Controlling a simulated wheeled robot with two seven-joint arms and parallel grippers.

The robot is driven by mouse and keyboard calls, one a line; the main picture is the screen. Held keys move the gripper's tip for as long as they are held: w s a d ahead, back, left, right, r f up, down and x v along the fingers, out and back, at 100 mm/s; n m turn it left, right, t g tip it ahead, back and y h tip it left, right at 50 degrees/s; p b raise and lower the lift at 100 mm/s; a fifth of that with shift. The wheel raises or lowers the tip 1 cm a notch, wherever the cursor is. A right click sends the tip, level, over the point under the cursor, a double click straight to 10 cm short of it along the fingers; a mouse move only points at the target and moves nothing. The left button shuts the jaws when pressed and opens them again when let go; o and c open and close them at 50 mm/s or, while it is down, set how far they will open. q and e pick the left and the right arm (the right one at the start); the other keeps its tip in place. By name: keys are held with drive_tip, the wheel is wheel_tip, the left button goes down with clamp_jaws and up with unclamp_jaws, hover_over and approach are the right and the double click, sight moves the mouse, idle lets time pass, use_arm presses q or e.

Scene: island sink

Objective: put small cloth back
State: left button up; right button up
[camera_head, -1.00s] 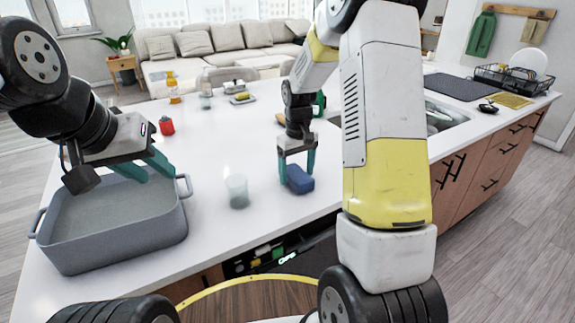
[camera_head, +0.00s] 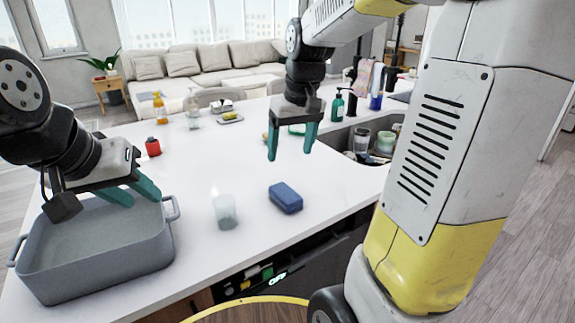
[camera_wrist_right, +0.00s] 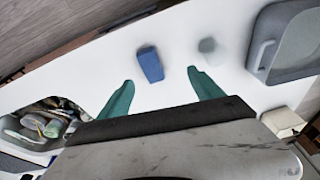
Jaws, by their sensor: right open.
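A patterned pinkish cloth (camera_head: 362,77) hangs behind the sink at the back; I cannot tell whether it is the small cloth. A small blue block, perhaps a sponge or folded cloth (camera_head: 285,197), lies on the white counter. It also shows in the right wrist view (camera_wrist_right: 150,64). My right gripper (camera_head: 290,155) is open and empty above the counter, beyond the blue block and apart from it. Its spread teal fingers show in the right wrist view (camera_wrist_right: 160,85). My left gripper (camera_head: 144,200) is open and empty over the grey tub (camera_head: 100,275).
A translucent cup (camera_head: 225,212) stands between the tub and the blue block. A red container (camera_head: 153,147), an orange bottle (camera_head: 160,108) and a tray (camera_head: 230,118) stand farther back. The sink (camera_head: 338,138) holds dishes. The central counter is largely clear.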

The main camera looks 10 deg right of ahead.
drive_tip(key=s+r+m+t, duration=0.1)
drive_tip(key=s+t, duration=0.1)
drive_tip(key=s, duration=0.5)
drive_tip(key=s+a+r+m+t+y, duration=0.1)
drive_tip(key=s, duration=0.7)
drive_tip(key=shift+a+r+t, duration=0.25)
drive_tip(key=shift+a+t, duration=0.05)
drive_tip(key=shift+t, duration=0.1)
drive_tip(key=shift+s, duration=0.1)
